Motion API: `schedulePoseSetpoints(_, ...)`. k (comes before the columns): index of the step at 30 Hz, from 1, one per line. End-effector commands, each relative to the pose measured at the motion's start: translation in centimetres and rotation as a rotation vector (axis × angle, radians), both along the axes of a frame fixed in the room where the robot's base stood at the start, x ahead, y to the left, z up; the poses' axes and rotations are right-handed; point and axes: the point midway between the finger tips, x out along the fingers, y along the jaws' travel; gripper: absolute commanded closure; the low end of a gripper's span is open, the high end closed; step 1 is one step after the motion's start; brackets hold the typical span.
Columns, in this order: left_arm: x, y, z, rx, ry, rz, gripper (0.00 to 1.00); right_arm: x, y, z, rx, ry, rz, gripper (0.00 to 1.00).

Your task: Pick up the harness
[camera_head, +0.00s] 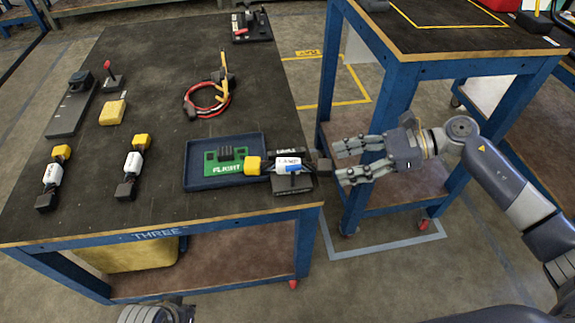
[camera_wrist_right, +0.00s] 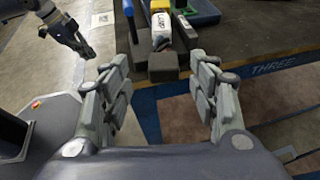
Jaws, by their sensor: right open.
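A harness (camera_head: 287,163) with a yellow end, a white labelled middle and a black end lies across the right rim of a blue tray (camera_head: 196,184). Its black end points at my right gripper (camera_head: 338,163), which is open and empty just right of it. In the right wrist view the black end (camera_wrist_right: 163,66) shows ahead, between the open fingers and apart from them. Two similar harnesses, one at far left (camera_head: 52,174) and one beside it (camera_head: 132,163), lie on the table. A part of my left arm (camera_head: 155,313) shows at the bottom edge; my left gripper (camera_wrist_right: 82,45) shows in the wrist view, its opening unclear.
A green board (camera_head: 228,168) lies in the tray. A dark stand (camera_head: 293,184) is close beside the harness. A red cable loop (camera_head: 208,111), a yellow block (camera_head: 113,112) and a black device (camera_head: 72,107) are farther back. A second blue-framed table (camera_head: 420,70) stands behind my right arm.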

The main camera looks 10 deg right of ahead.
Motion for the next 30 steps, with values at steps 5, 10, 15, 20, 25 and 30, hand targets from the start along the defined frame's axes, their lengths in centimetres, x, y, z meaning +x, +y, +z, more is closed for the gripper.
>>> schedulePoseSetpoints(5,0.0,0.0,-0.3,0.000,0.003,0.000,1.00,0.6,2.2,-0.5,0.004,-0.001,0.001,0.45)
schedulePoseSetpoints(10,0.0,0.0,-0.7,0.000,0.007,0.000,1.00,1.2,4.3,-1.3,0.002,0.001,0.000,0.45)
schedulePoseSetpoints(15,0.1,0.0,-0.7,0.000,0.003,0.000,1.00,1.3,4.9,-1.7,0.001,0.001,-0.003,0.45)
schedulePoseSetpoints(20,0.1,0.0,-0.7,-0.001,0.002,0.000,1.00,1.3,4.9,-1.7,0.001,0.001,-0.003,0.45)
schedulePoseSetpoints(25,0.1,-0.1,-0.7,0.000,0.003,0.000,1.00,1.3,4.9,-1.7,0.001,0.001,-0.003,0.84)
schedulePoseSetpoints(30,0.0,-0.1,-0.7,-0.001,0.004,0.000,1.00,1.3,4.9,-1.6,0.002,0.001,-0.003,0.96)
